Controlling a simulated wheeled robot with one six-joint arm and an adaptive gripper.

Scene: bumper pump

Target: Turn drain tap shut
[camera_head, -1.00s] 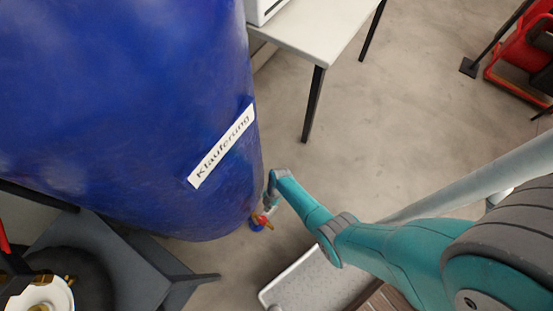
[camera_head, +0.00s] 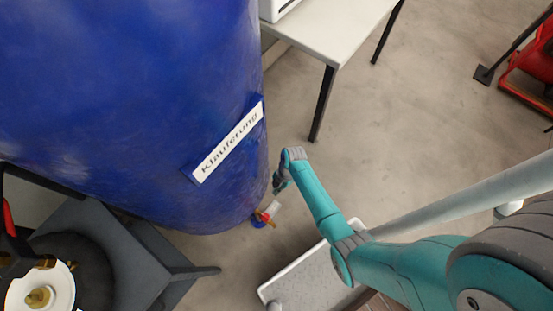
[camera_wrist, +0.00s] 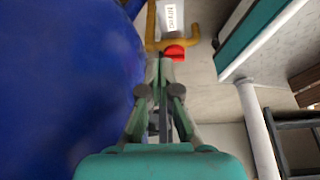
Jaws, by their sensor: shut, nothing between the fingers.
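The blue tank (camera_head: 130,100) bears a white label reading "Klauferung". The drain tap (camera_head: 264,217) sits low at the tank's right edge, with brass, red and blue parts showing. In the wrist view the tap's red handle (camera_wrist: 174,52) lies just beyond the fingertips, below a brass pipe (camera_wrist: 151,28). A white tag (camera_wrist: 171,17) hangs there; its small lettering seems to read "DRAIN". My gripper (camera_head: 278,186) is just above the tap in the head view. In the wrist view my gripper (camera_wrist: 166,64) is shut and empty; whether its tips touch the handle I cannot tell.
A white table (camera_head: 330,35) with dark legs stands behind the tank. A pale tray (camera_head: 300,283) lies on the floor near my arm. Dark grey stand parts (camera_head: 110,245) are at lower left. Red equipment (camera_head: 530,70) is at far right. Open floor lies between.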

